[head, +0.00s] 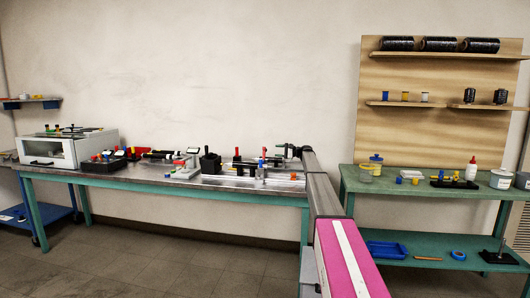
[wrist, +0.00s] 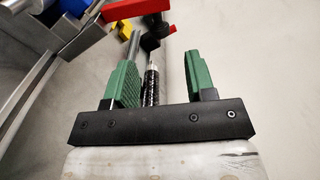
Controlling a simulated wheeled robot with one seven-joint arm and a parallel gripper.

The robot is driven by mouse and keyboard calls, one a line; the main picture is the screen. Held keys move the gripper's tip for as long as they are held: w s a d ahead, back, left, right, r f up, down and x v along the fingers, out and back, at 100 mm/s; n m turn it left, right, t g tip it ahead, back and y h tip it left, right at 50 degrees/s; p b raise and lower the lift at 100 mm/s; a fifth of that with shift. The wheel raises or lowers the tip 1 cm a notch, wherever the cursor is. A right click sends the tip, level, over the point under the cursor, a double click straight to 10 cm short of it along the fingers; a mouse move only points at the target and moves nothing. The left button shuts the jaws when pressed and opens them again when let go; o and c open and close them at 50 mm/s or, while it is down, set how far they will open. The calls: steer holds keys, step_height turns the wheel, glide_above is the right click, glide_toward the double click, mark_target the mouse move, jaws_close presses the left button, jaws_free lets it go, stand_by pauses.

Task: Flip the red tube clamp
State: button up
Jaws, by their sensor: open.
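My gripper (wrist: 162,62) has two green fingers standing wide apart in the wrist view, with nothing clasped between them. In the head view my gripper (head: 287,150) is at the right part of the long bench, above its top. A red bar (wrist: 132,9), likely the red clamp's handle, shows at the top of the wrist view, beyond the fingertips and apart from them. In the head view a small upright red piece (head: 237,152) stands left of my gripper. A dark woven tube (wrist: 152,88) shows behind the gap between the fingers; its distance is unclear.
A blue part (wrist: 75,8) and a yellow part (wrist: 123,28) lie beyond the left finger. The long bench (head: 150,183) carries a white machine (head: 75,148) and several black fixtures. A green table (head: 420,188) with small containers stands at the right.

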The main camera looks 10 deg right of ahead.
mark_target(264, 153)
steer(key=x, duration=0.8)
steer(key=shift+w+a, duration=0.1)
steer(key=shift+a, duration=0.15)
jaws_close()
